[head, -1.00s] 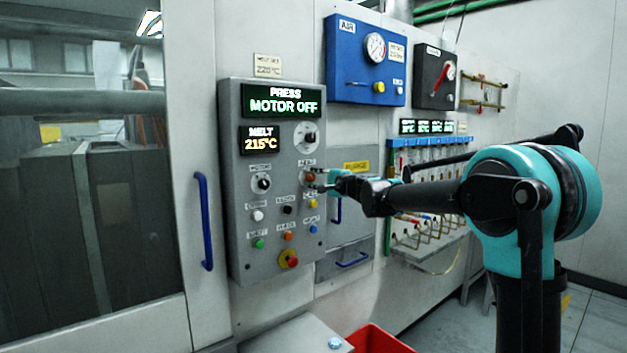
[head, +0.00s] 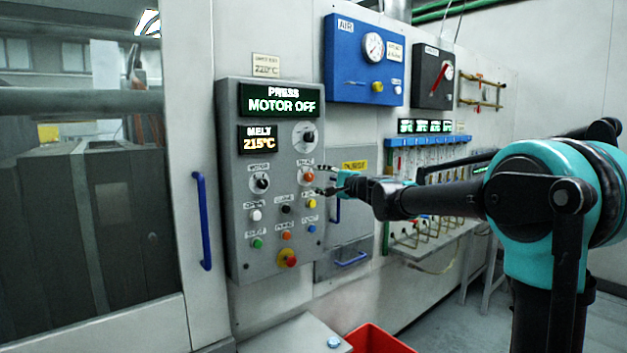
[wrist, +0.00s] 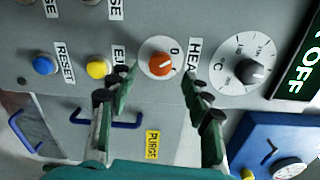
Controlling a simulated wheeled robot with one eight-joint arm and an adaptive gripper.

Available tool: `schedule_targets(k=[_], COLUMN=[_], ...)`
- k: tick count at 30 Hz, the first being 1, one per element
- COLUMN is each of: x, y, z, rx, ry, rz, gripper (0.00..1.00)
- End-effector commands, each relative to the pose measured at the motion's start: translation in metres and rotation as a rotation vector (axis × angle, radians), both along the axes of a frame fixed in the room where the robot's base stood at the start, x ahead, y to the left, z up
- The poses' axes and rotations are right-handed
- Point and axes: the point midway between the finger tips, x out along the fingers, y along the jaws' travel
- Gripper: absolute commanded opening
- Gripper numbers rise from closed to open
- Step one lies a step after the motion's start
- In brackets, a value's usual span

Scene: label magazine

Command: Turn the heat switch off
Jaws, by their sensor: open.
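The heat switch (head: 308,174) is an orange round knob on a white disc, on the grey control panel (head: 237,215). In the wrist view the orange knob (wrist: 162,65) sits beside a partly hidden "HEA" label. Its pale mark seems to point toward the printed 0, though it is small. My gripper (head: 324,181) is open and empty, just right of the knob in the head view and apart from it. In the wrist view the spread fingers of my gripper (wrist: 160,82) lie either side below the knob, with a clear gap.
A dark selector dial (wrist: 243,66), a yellow button (wrist: 98,68) and a blue button (wrist: 45,65) are close to the knob. A blue air panel (head: 345,75) is up to the right. The panel display (head: 282,101) reads MOTOR OFF. A red bin (head: 375,340) stands below.

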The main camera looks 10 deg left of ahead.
Motion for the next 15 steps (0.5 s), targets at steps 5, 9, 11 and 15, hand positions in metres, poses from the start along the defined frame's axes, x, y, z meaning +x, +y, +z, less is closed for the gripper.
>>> schedule_targets(k=[5, 9, 11, 15], x=[-0.024, -0.038, -0.042, -0.047], y=[-0.029, -0.045, -0.05, -0.057], z=[0.001, 0.001, 0.002, 0.002], rx=[0.0, 0.0, 0.0, 0.0], ry=[0.0, 0.0, 0.0, 0.0], rz=[-0.001, -0.001, 0.0, -0.001], gripper=[0.49, 0.49, 0.49, 0.49])
